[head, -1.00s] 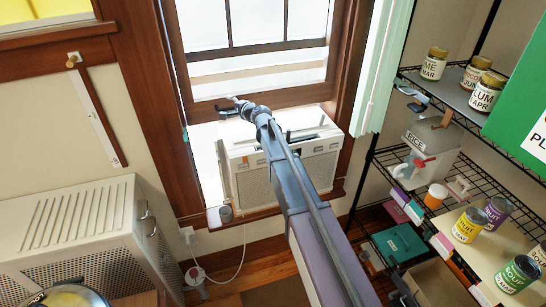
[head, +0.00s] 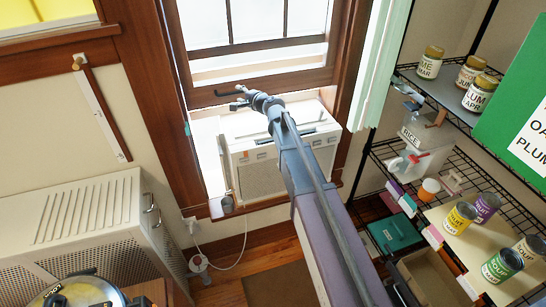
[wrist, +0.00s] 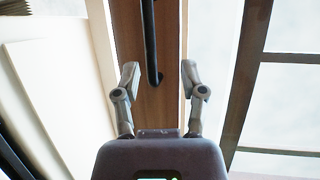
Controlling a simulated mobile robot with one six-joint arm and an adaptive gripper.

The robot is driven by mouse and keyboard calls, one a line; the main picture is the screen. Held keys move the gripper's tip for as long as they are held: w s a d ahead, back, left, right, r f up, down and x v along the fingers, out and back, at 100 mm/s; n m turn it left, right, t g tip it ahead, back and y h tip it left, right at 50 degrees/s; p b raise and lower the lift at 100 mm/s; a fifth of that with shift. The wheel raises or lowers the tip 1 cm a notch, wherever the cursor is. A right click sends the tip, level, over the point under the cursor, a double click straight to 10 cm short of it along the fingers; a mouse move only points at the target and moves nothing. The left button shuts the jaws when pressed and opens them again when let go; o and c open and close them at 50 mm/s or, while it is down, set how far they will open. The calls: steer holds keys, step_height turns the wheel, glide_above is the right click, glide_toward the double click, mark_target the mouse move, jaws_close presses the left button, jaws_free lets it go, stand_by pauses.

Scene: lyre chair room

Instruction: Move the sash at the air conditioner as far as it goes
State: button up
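The window sash has a brown wooden bottom rail (head: 300,82) that spans the window above the cream air conditioner (head: 262,180). There is a gap between the rail and the top of the unit. In the wrist view, a dark bar handle (wrist: 150,35) runs along the wooden rail (wrist: 125,35). My gripper (head: 238,96) is at the rail in the head view. In the wrist view, my gripper (wrist: 160,78) is open, with its fingers on either side of the handle's near end. I see no clear contact. My arm hides part of the air conditioner.
A wire shelf (head: 400,165) with jars, cans and a rice bin stands at the right. A pale curtain (head: 376,60) hangs beside the window. A white cabinet (head: 85,215) stands at the lower left. A cord (head: 235,255) hangs below the sill.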

steer(key=p+v, duration=0.1)
steer(key=v, duration=0.6)
steer(key=s+d+f+n+g+h, duration=0.2)
steer(key=s+d+f+n+g, duration=0.1)
steer(key=s+f, duration=0.3)
steer(key=s+d+f+n+g+h+b, duration=0.1)
steer(key=s+d+f+n+g, duration=0.2)
steer(key=s, duration=0.7)
steer(key=shift+s+f+n+g+h, duration=0.4)
steer(key=shift+f+n+g, duration=0.7)
steer(key=shift+f+n, duration=0.65)
steer(key=shift+f+m, duration=0.2)
steer(key=shift+m, duration=0.05)
steer(key=shift+a, duration=0.1)
steer(key=w+a+r+m+t+y, duration=0.2)
steer(key=w+r+m+t, duration=0.2)
steer(key=w+r, duration=0.2)
steer(key=w+a+r+m+t+y, duration=0.1)
steer(key=w+r+m+t, duration=0.3)
steer(key=w, duration=0.6)
steer(key=shift+w+a+r+m+y, duration=0.25)
steer(key=shift+a+r+m+y, duration=0.2)
steer(key=shift+a+r, duration=0.5)
